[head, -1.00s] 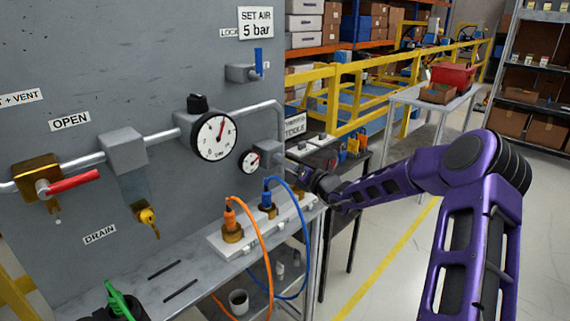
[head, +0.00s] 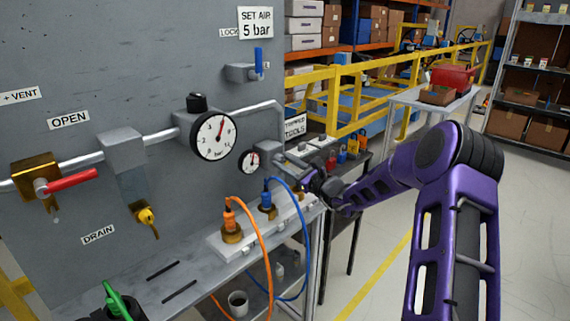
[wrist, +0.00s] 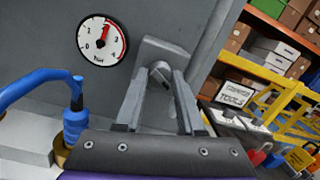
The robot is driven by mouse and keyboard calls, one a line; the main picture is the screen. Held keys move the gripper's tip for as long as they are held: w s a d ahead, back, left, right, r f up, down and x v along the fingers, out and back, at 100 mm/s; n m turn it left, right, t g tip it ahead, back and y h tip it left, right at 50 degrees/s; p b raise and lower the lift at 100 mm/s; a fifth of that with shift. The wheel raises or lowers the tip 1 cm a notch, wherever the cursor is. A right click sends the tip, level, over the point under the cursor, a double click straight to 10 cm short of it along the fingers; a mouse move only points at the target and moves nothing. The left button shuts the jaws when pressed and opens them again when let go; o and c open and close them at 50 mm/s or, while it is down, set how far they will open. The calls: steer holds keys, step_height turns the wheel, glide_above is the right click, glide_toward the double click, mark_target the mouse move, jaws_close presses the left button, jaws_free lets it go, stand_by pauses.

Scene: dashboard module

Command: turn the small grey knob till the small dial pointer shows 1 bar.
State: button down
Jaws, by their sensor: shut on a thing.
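The small dial (head: 251,162) is a white round gauge on the grey panel, to the right of a bigger gauge. The small grey knob (wrist: 160,71) sticks out of a grey block right of the dial and is partly hidden. My gripper (wrist: 163,78) has its two fingers on either side of the knob and is shut on it. In the head view my gripper (head: 287,159) reaches the block from the right.
The bigger gauge (head: 214,136) with a black knob sits left. Blue (head: 268,190) and orange (head: 230,215) hose plugs stand on the ledge below my gripper. A tools table (head: 350,163) lies behind my wrist. The floor at right is clear.

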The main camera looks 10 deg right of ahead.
steer(key=n, duration=0.7)
steer(key=shift+g+y, duration=0.3)
steer(key=shift+y, duration=0.1)
steer(key=n, duration=0.6)
steer(key=shift+d+g+y, duration=0.1)
steer(key=shift+g+y, duration=0.2)
steer(key=shift+g, duration=0.1)
steer(key=c, duration=0.5)
jaws_free()
steer(key=shift+d, duration=0.1)
steer(key=v, duration=1.7)
steer(key=shift+s+p, duration=0.15)
steer(key=shift+p, duration=0.2)
